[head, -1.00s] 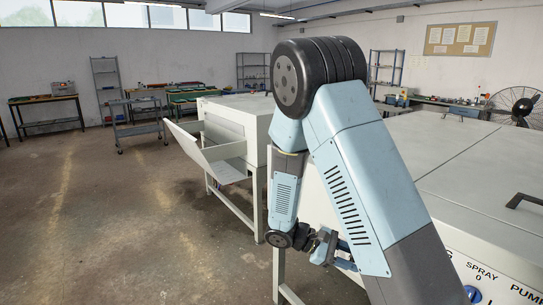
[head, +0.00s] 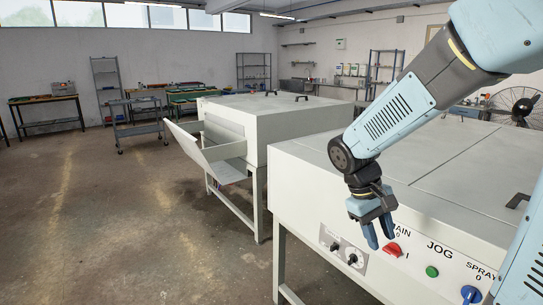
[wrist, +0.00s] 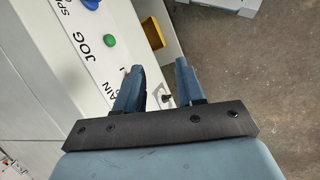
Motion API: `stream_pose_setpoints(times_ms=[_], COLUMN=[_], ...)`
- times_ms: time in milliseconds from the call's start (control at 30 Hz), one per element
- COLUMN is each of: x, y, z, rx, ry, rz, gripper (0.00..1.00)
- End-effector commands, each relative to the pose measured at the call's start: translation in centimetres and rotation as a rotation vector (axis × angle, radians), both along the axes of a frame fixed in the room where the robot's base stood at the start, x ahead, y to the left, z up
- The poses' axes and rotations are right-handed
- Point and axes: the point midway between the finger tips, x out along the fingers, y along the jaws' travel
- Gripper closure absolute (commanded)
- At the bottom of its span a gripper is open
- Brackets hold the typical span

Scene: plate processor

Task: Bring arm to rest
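My gripper (head: 378,232) hangs in front of the control panel of the near plate processor (head: 330,185) in the head view, fingers pointing down. It is open and empty; in the wrist view a clear gap shows between the two fingers (wrist: 158,80). My arm is bent and reaches in from the right over the near machine. The panel carries a red MAIN switch (head: 392,250), a green JOG button (head: 432,271) and a blue SPRAY knob (head: 470,294). The green button also shows in the wrist view (wrist: 109,40).
A second white machine (head: 285,120) with a lowered front tray (head: 205,150) stands behind. A yellow bin-like object (wrist: 152,33) shows in the wrist view. A fan (head: 515,103) stands at the far right. The concrete floor (head: 110,220) at the left is open.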

Motion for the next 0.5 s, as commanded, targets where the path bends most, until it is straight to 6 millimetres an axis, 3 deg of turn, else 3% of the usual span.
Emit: stream_pose_setpoints(times_ms=[500], x=[-4.8], y=[0.0], z=[7.1], rx=[0.270], ry=[-0.371], rz=[-0.162], gripper=[0.62])
